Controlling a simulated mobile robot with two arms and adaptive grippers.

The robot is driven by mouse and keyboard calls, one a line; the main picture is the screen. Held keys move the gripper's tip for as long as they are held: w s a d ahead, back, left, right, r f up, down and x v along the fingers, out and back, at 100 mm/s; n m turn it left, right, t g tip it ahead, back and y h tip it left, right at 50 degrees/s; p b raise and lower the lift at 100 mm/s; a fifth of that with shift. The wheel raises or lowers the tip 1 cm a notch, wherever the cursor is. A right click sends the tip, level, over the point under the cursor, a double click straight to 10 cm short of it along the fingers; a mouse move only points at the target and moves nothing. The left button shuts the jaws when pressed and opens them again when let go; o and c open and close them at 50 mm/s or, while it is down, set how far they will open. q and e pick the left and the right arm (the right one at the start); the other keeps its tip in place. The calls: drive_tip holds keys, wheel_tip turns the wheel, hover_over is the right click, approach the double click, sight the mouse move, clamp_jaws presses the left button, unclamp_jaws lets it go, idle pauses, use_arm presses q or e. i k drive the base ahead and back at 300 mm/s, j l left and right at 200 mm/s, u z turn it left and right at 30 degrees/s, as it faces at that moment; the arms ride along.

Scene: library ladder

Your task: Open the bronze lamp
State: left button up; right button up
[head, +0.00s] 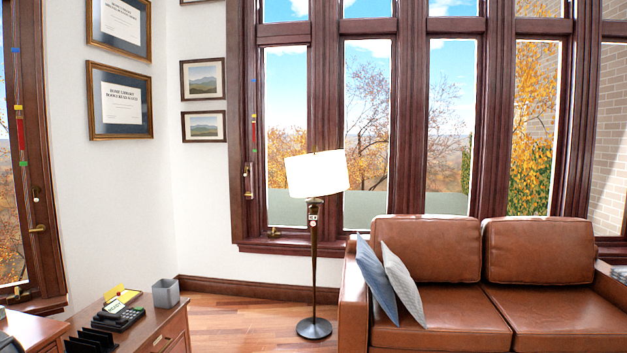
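A floor lamp (314,240) stands upright in the head view, between the window wall and the left end of the sofa. It has a white drum shade (317,174) that looks slightly tilted, a dark bronze pole and a round dark base (314,328) on the wood floor. A small light-coloured fitting (313,213) sits on the pole just below the shade. I cannot tell whether the lamp is lit. Neither of my grippers shows in this view.
A brown leather sofa (450,310) with two cushions (376,279) fills the right. A wooden desk (135,325) with a phone (117,317) and a grey cup (166,292) is at lower left. Bare wood floor (250,325) lies between desk and lamp.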

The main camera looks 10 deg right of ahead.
sight(311, 328)
drive_tip(key=i+l+z, duration=0.2)
drive_tip(key=i+l, duration=0.25)
drive_tip(key=i+l+z, duration=0.25)
drive_tip(key=i, duration=0.25)
drive_tip(key=i+u, duration=0.1)
drive_tip(key=i, duration=0.35)
drive_tip(key=i+l+u, duration=0.15)
drive_tip(key=i, duration=0.3)
drive_tip(key=i+l+u, duration=0.1)
drive_tip(key=i, duration=0.35)
drive_tip(key=i+l+u, duration=0.1)
drive_tip(key=i, duration=0.3)
drive_tip(key=i+z, duration=0.2)
drive_tip(key=i, duration=0.25)
drive_tip(key=i+j+z, duration=0.2)
drive_tip(key=i, duration=0.25)
